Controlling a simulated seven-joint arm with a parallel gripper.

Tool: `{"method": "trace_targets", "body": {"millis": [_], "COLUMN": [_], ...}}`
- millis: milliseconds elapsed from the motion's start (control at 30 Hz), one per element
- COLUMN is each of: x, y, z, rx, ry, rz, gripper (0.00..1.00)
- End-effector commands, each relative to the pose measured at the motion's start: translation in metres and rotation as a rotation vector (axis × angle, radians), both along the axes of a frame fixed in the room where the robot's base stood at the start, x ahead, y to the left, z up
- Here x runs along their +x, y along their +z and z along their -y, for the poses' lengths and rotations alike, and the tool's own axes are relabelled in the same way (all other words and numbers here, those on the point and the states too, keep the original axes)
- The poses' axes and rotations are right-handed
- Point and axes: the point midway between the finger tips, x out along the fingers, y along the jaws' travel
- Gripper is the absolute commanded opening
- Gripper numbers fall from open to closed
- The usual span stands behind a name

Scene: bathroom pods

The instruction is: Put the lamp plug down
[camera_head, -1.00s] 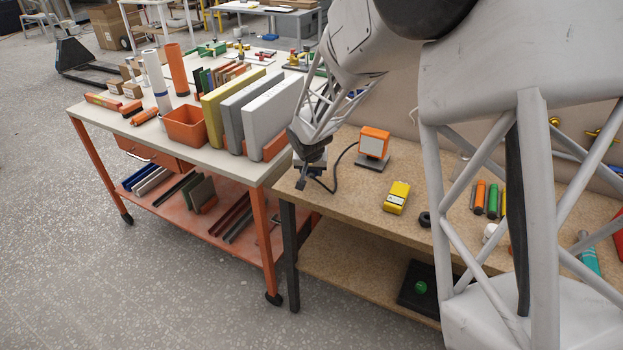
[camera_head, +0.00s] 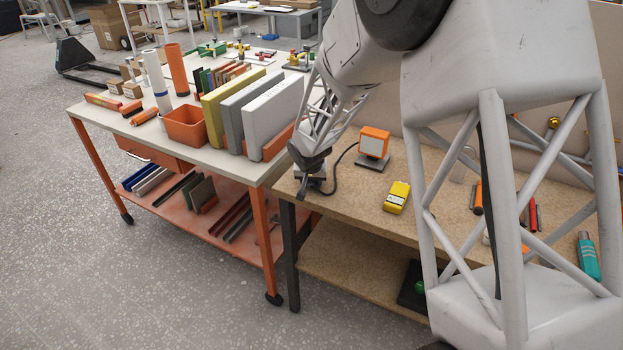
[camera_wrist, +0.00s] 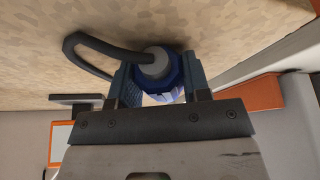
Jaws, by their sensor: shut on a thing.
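The lamp plug (camera_wrist: 158,72), blue with a grey collar, sits between the two fingers of my gripper (camera_wrist: 160,85) in the wrist view. The fingers are shut on it. A dark cable (camera_wrist: 92,45) loops from the plug to the left, close to the bench surface. In the head view my gripper (camera_head: 306,190) is low at the left end of the wooden workbench (camera_head: 345,208), near its front edge; the plug is hard to make out there. The orange lamp (camera_head: 374,143) stands on the bench to the right, and its cable (camera_head: 336,174) runs to my gripper. I cannot tell whether the plug touches the bench.
A yellow meter-like device (camera_head: 397,197) lies on the bench right of my gripper. A white-topped trolley (camera_head: 215,157) with an orange bin (camera_head: 186,127) and upright panels (camera_head: 270,120) stands close on the left. The bench between lamp and front edge is mostly clear.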

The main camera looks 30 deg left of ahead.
Motion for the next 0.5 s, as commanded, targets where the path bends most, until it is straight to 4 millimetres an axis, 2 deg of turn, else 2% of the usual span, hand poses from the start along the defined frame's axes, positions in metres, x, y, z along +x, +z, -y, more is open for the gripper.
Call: {"method": "trace_targets", "body": {"millis": [500], "x": [-0.002], "y": [-0.017], "z": [0.002], "rx": [-0.006], "ry": [0.001], "rz": [-0.007], "gripper": [0.15]}}
